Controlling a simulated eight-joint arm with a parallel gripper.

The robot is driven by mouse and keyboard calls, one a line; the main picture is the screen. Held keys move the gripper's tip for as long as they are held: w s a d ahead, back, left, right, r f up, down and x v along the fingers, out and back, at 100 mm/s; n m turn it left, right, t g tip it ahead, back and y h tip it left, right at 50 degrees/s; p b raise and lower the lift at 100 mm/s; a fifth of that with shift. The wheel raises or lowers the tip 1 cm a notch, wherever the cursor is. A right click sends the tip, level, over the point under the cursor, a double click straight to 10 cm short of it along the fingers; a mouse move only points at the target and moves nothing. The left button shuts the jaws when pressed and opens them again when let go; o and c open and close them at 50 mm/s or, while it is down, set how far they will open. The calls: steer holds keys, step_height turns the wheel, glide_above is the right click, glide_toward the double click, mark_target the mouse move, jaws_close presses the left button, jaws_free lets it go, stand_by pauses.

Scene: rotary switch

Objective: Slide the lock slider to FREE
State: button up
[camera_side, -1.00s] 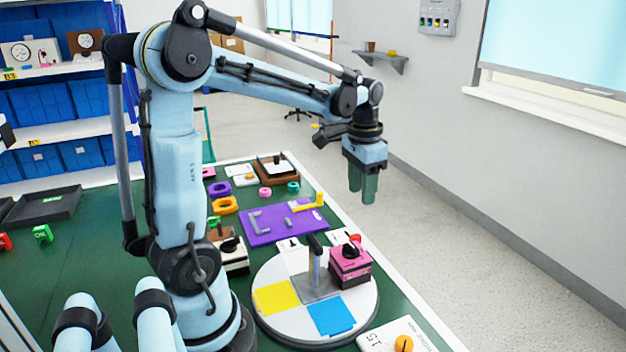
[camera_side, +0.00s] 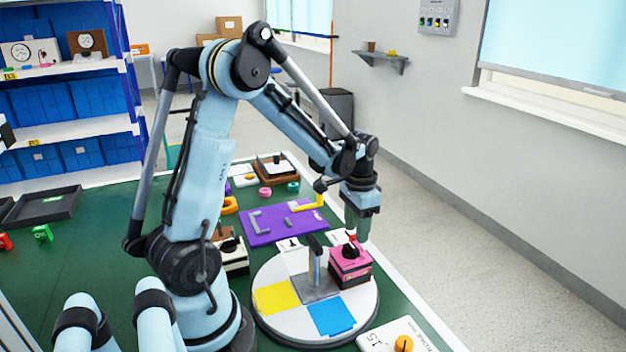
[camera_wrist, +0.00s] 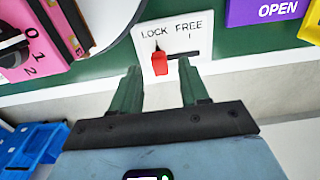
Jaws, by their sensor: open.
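The lock slider (camera_wrist: 160,64) is a red handle in a dark slot on a white plate (camera_wrist: 185,64) marked LOCK and FREE in the wrist view. It stands at the slot's left end, under LOCK; the slot runs right toward FREE. My gripper (camera_wrist: 160,76) is open, with its two green fingers apart on either side of the slider in the picture and nothing between them. In the side view my gripper (camera_side: 359,228) points down just above the slider area, behind the pink box. Contact with the slider cannot be told.
The pink box (camera_side: 350,272) with a black rotary knob (camera_wrist: 12,48) stands close by on a round white turntable (camera_side: 285,332). A purple OPEN panel (camera_wrist: 262,12) lies on the other side.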

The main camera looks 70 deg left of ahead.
steer(key=shift+f, duration=0.8)
jaws_close()
